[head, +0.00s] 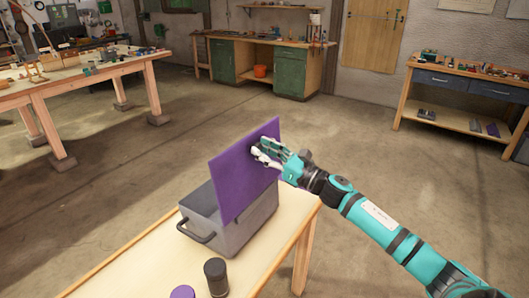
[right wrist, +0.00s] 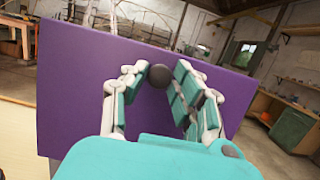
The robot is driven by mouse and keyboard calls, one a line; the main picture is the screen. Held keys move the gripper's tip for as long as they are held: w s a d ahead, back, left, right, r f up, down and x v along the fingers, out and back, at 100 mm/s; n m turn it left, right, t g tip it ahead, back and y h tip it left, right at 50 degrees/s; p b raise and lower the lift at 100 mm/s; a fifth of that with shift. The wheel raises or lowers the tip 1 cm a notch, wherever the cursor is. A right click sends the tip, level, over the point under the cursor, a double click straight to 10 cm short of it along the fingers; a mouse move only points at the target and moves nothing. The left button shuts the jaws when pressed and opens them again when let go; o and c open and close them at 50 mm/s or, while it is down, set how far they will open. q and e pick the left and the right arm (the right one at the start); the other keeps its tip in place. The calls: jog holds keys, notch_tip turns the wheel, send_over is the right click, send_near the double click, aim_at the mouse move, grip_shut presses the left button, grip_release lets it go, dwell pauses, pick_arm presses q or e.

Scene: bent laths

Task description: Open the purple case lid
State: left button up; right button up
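The case is a grey box (head: 250,222) with a dark handle on its near side, standing on the wooden table. Its purple lid (head: 238,180) stands raised and nearly upright over the box. In the right wrist view the lid (right wrist: 75,90) fills the middle, with a round dark knob (right wrist: 158,76) on its face. My right gripper (head: 264,150) is at the upper right part of the lid. Its fingers (right wrist: 165,78) are apart, one on each side of the knob, with a gap visible on the right. The box's inside is hidden. My left gripper is not in view.
A dark cylinder (head: 215,277) and a purple round thing (head: 182,292) stand at the table's near edge. The wooden table top (head: 140,270) is bare to the left of the case. Workbenches (head: 80,65) stand well away, with open floor between.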

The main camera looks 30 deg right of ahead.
jog(key=o, duration=0.4)
jog(key=shift+c, duration=0.2)
jog(key=shift+s+d+f, duration=0.2)
jog(key=shift+s, duration=0.35)
jog(key=v, duration=1)
jog(key=shift+s, duration=0.4)
jog(key=shift+d, duration=0.15)
